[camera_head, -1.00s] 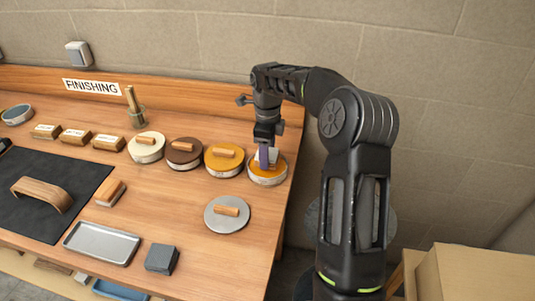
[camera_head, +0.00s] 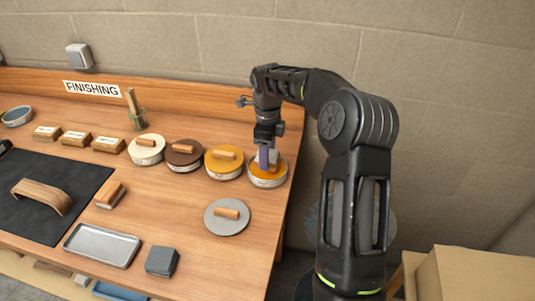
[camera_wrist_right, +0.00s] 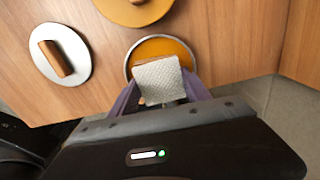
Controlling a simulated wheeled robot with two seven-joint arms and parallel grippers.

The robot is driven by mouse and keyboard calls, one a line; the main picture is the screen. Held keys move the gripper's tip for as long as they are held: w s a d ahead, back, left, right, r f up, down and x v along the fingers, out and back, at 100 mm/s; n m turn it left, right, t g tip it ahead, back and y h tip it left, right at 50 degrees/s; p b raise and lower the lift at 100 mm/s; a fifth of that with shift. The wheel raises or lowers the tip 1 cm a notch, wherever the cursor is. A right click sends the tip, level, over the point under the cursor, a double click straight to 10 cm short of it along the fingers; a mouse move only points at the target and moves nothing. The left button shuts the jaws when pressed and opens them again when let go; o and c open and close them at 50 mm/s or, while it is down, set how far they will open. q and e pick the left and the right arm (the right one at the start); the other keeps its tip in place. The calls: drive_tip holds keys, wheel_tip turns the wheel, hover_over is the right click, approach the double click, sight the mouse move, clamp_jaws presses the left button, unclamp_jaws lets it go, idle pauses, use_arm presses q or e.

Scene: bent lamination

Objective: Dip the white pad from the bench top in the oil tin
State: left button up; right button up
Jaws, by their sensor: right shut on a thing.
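The white pad (camera_wrist_right: 160,76) has a textured face and is held between the purple fingers of my right gripper (camera_wrist_right: 163,97). In the head view, the right gripper (camera_head: 267,158) is at the far right tin, with the pad mostly hidden by the fingers. The oil tin (camera_head: 268,181) is open and round, with amber oil inside; its rim and oil also show in the wrist view (camera_wrist_right: 158,46). The pad is over the near part of the opening. I cannot tell whether it touches the oil. My left gripper is not in view.
A grey lid (camera_head: 219,224) with a wooden handle lies in front of the tin. Closed tins with yellow (camera_head: 215,165), brown (camera_head: 174,160) and cream (camera_head: 142,155) lids stand to the left. A dark grey block (camera_head: 161,260) and metal tray (camera_head: 101,246) are nearer. The bench's right edge is close.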

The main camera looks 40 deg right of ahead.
drive_tip(key=shift+r, duration=0.1)
drive_tip(key=shift+r+p, duration=1.7)
drive_tip(key=shift+r, duration=0.75)
